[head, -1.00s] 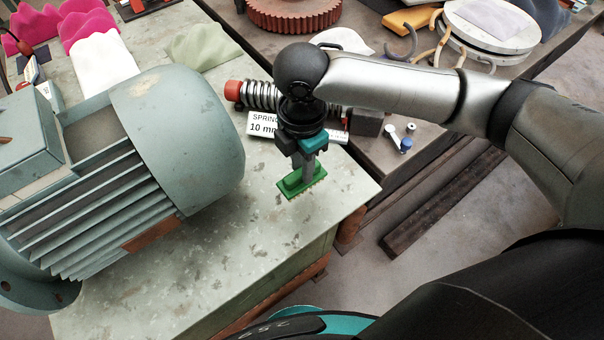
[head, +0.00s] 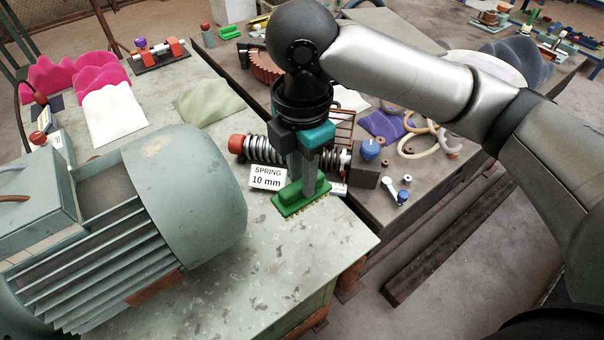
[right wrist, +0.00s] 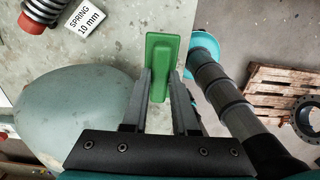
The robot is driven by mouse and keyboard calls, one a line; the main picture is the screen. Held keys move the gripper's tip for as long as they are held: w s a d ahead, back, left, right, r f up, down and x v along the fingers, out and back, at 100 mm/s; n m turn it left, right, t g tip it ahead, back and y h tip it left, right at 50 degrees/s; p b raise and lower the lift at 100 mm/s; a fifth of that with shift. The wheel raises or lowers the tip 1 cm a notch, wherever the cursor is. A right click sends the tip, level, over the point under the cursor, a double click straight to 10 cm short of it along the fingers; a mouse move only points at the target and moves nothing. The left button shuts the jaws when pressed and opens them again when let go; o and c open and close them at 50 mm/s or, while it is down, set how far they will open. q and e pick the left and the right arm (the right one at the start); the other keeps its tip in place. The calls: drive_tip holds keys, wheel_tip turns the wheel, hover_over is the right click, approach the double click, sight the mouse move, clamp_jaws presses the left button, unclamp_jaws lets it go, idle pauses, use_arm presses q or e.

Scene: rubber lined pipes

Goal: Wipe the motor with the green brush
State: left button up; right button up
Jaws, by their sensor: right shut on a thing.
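The green brush (head: 301,198) is held in my right gripper (head: 308,182), bristles down, above the table to the right of the motor. It also shows between the fingers in the right wrist view (right wrist: 162,60). The motor (head: 190,190) is a large grey-green ribbed body with a rounded end cover, lying on the table at the left of the head view. It also shows at the left in the right wrist view (right wrist: 85,115). A gap of table lies between brush and motor. My left gripper is not in view.
A spring (head: 265,150) with a red end lies behind the brush, with a "SPRING 10 mm" card (head: 268,178) in front of it. Pink cloths (head: 60,75) and a white cloth (head: 110,112) lie at the back left. The table (head: 290,255) is clear in front of the brush.

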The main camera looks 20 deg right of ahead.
clamp_jaws()
drive_tip(key=shift+f, duration=0.1)
